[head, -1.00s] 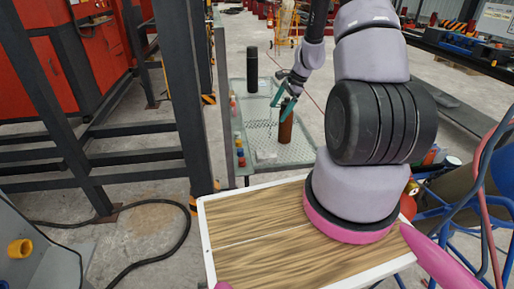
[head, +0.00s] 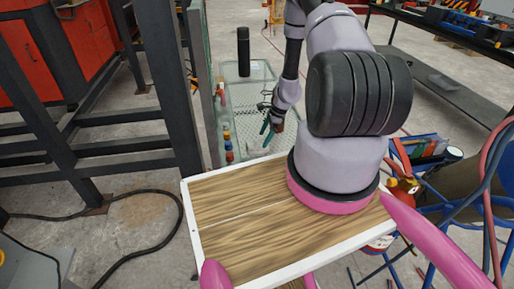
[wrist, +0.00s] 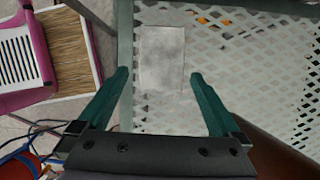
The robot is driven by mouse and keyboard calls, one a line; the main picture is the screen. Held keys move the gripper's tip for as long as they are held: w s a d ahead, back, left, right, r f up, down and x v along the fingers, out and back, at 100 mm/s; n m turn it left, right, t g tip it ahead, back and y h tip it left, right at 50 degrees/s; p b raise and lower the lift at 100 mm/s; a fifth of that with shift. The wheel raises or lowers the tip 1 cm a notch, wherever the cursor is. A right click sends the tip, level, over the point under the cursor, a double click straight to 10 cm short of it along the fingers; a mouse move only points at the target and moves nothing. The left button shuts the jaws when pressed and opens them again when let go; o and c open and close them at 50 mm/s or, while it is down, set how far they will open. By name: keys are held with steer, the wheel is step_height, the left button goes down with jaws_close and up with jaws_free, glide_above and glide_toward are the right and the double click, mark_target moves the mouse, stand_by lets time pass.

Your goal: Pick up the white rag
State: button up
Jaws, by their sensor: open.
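The white rag (wrist: 162,57) lies flat on a perforated metal table (wrist: 235,70), shown in the wrist view as a pale, roughly rectangular patch near the table's edge. My gripper (wrist: 160,76) is open, with its teal fingertips to the left and right of the rag's near part in that view. Nothing is held between them. I cannot tell the height left above the rag. In the head view my gripper (head: 267,130) is over the near part of the table, and I cannot clearly make out the rag there.
A black cylinder (head: 243,50) stands at the table's far end. Several small coloured items (head: 228,145) line its left edge. A brown cylinder (wrist: 275,155) is close to my gripper's right side in the wrist view. A dark steel frame (head: 165,80) stands left of the table.

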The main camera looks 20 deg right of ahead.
mark_target(259, 144)
steer(key=x, duration=0.4)
steer(key=shift+w+a+f, duration=0.25)
steer(key=c, duration=1.1)
steer(key=shift+r, duration=5.05)
steer(key=shift+c, duration=0.2)
